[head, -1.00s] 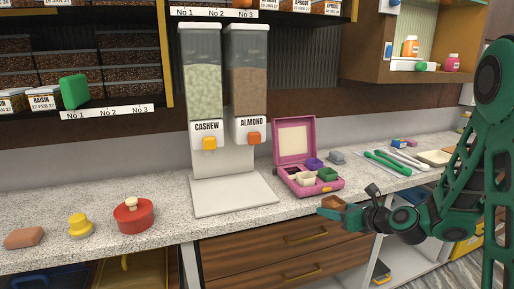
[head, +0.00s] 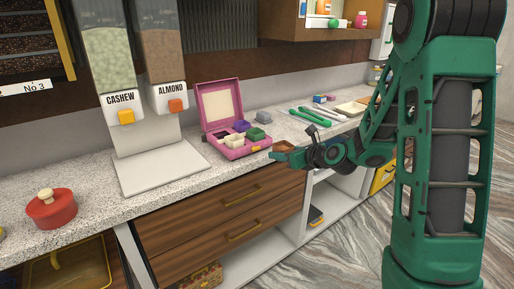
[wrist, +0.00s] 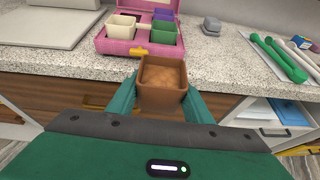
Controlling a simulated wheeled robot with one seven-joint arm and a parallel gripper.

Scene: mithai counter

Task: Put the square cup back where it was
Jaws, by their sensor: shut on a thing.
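My gripper (wrist: 163,100) is shut on a brown square cup (wrist: 162,98), seen upright between its two green fingers in the wrist view. The cup is in front of the counter edge, before the drawers. In the head view the brown cup (head: 283,146) is partly hidden by my gripper (head: 280,154). The open pink box (head: 232,151) stands on the counter just beyond, also at the top of the wrist view (wrist: 112,45). It holds a white cup (wrist: 122,25), a green cup (wrist: 163,30) and a purple cup (wrist: 164,15).
A grey lidded item (wrist: 211,25) sits right of the box. Green-handled tools (wrist: 285,58) lie farther right. The dispenser stand (head: 150,168) and a red pot (head: 51,208) are to the left. The counter edge runs between my gripper and the box.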

